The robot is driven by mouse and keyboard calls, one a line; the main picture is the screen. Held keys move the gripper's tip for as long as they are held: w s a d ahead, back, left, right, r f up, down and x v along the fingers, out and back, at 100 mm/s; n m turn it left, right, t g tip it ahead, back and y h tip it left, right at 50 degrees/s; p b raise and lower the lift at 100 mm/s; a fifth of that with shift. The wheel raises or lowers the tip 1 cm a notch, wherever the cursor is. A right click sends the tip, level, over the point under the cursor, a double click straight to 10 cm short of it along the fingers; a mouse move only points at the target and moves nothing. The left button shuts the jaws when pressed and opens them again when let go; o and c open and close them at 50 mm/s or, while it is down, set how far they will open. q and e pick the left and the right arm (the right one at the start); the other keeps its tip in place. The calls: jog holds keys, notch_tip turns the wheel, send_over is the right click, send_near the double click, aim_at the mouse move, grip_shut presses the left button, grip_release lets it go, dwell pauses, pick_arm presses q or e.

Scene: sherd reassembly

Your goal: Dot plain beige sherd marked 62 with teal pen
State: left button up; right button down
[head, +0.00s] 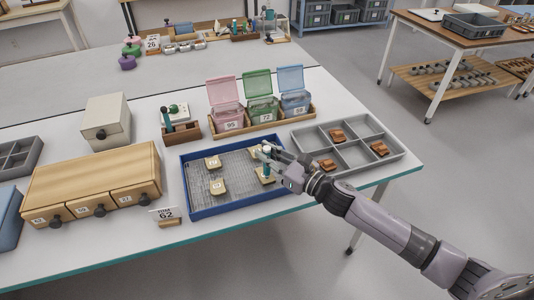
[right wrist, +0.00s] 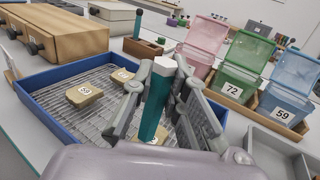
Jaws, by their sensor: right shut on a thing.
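My right gripper (head: 267,155) is shut on the teal pen (head: 266,169), over the right part of the blue mesh tray (head: 237,207). In the right wrist view the teal pen (right wrist: 156,103) stands nearly upright between the fingers (right wrist: 160,95), white end up. Its lower end is over or at a beige sherd (head: 268,179); I cannot tell whether they touch. Other beige sherds lie in the tray: one at front left (head: 218,187), one at back left (head: 213,162), one partly behind the gripper (head: 254,153). My left gripper is out of view.
A card reading 62 (head: 164,213) stands before the tray. A wooden drawer box (head: 92,180) is left. Pink, green and blue bins (head: 262,107) stand behind. A grey divided tray (head: 347,143) with reddish-brown pieces is right. A wooden pen holder (head: 181,132) stands behind the tray.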

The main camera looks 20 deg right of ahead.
jog(key=shift+f+b, duration=0.4)
jog(key=shift+f, duration=0.05)
dwell(1.2)
jog(key=shift+r, duration=0.15)
notch_tip(320, 180, up, 7)
jog(key=p, duration=0.6)
dwell(0.7)
